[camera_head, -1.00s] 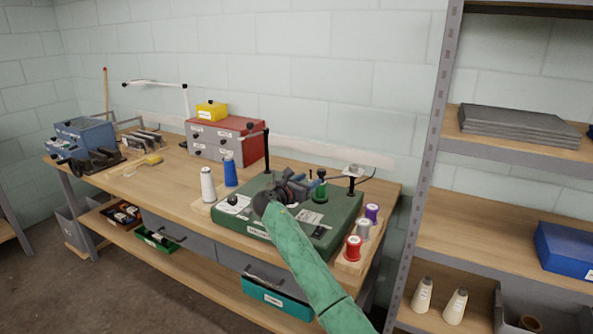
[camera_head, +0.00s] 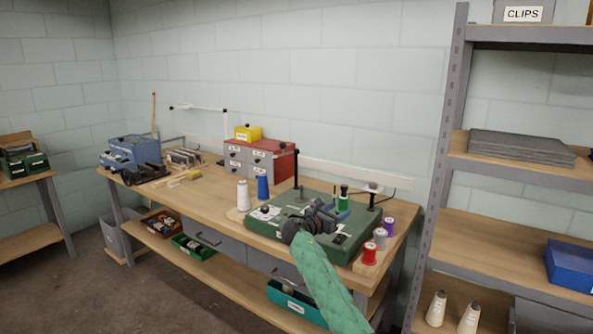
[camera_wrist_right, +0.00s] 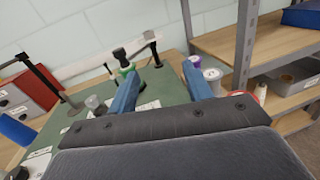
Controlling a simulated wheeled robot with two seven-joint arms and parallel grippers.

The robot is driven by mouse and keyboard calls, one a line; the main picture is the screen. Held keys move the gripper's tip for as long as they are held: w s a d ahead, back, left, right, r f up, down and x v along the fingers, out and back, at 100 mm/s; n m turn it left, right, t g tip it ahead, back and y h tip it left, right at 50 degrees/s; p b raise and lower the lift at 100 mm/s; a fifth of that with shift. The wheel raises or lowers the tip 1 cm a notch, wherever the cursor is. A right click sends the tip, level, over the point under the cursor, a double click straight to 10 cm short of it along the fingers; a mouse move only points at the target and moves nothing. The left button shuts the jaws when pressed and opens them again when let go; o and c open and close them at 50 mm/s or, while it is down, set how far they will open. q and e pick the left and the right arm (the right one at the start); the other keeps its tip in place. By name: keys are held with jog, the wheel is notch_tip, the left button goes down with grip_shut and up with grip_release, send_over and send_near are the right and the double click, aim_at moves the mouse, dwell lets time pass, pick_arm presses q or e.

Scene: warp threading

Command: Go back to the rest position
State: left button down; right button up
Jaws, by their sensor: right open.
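My right gripper (camera_head: 328,213) is over the green machine base (camera_head: 276,217) on the wooden workbench. In the right wrist view its two blue fingers (camera_wrist_right: 158,88) are spread wide with nothing between them. A green spool (camera_head: 343,200) stands on the machine beyond the fingers; it also shows in the right wrist view (camera_wrist_right: 124,68). My right arm, in a green sleeve, comes in from the bottom and partly hides the machine's front. My left gripper is in neither view.
Purple, grey and red spools (camera_head: 369,254) stand at the machine's right. White (camera_head: 243,195) and blue (camera_head: 263,188) spools stand at its left. A red drawer cabinet (camera_head: 259,160) is behind. A metal shelf rack (camera_head: 436,170) rises at the right. Floor at front left is clear.

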jog(key=m, duration=0.2)
jog(key=f+m, duration=0.1)
jog(key=m, duration=0.1)
jog(key=shift+w+f, duration=0.15)
jog(key=shift+w, duration=0.05)
jog(key=s+a+r+m+y, duration=0.35)
jog(key=r+m+y, duration=0.2)
jog(key=m, duration=0.75)
jog(key=s+f+m+g+y, duration=0.1)
jog(key=s+f+m+y, duration=0.4)
jog(key=s, duration=0.3)
jog(key=s+d+f+g+y, duration=0.1)
jog(key=s+d+f+g, duration=0.1)
jog(key=s+f, duration=1.2)
jog(key=s+d+f+m+g+y, duration=0.1)
jog(key=s+f+g, duration=0.3)
jog(key=s+f, duration=1.1)
jog(key=s+d+f+m+g+y, duration=0.1)
jog(key=s+f+g, duration=0.3)
jog(key=s+f, duration=1)
jog(key=s+d, duration=0.1)
jog(key=s, duration=1.3)
jog(key=shift+s+d+f, duration=0.25)
jog(key=shift+d, duration=0.15)
